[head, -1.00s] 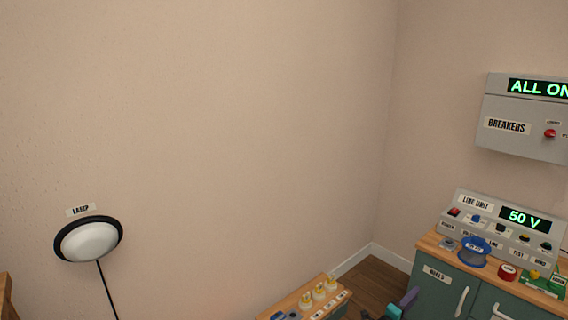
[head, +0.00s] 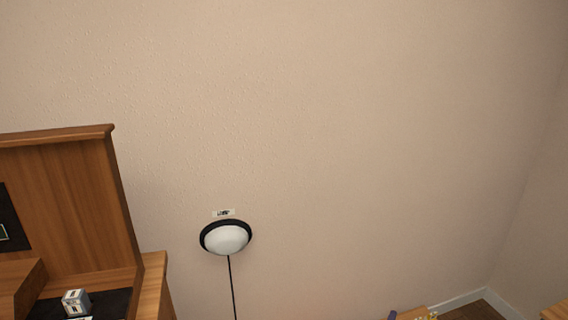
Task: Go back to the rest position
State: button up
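My gripper cannot be made out in the head view now. A small purple-blue shape (head: 392,315) shows at the bottom edge, too small and cut off to tell its state. The head view mostly holds a bare beige wall (head: 350,130). A round lamp (head: 226,238) with a black rim and white dome hangs on the wall, with a small label (head: 223,213) above it and a cord (head: 232,285) running down.
A wooden cabinet (head: 75,200) with a dark recess stands at the left, with a small grey-white box (head: 75,301) on its ledge. Part of a wooden bench top (head: 415,313) shows at the bottom. A wooden corner (head: 555,312) and floor (head: 495,307) are at the lower right.

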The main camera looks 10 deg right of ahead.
jog(key=s+a+f+n+g+y+p, duration=0.15)
jog(key=a+n+y+p, duration=0.3)
jog(key=a, duration=0.95)
jog(key=s+a+f+n+g+y+p, duration=0.1)
jog(key=a+f+n+y+p, duration=0.4)
jog(key=a, duration=0.9)
jog(key=s+a+f+n+g+y, duration=0.1)
jog(key=s+a+n+g, duration=0.35)
jog(key=s, duration=0.45)
jog(key=s+a+f+n+g, duration=0.1)
jog(key=s+a+n+g, duration=0.3)
jog(key=s, duration=0.5)
jog(key=s+r+n+g, duration=0.1)
jog(key=s+n+g, duration=0.1)
jog(key=s, duration=0.5)
jog(key=s+d+r+n+g, duration=0.1)
jog(key=s+r+n+g, duration=0.1)
jog(key=s, duration=0.6)
jog(key=shift+d+r+n+g+h+p, duration=0.3)
jog(key=shift+n+g, duration=0.2)
jog(key=shift+g, duration=0.5)
jog(key=shift+a, duration=0.1)
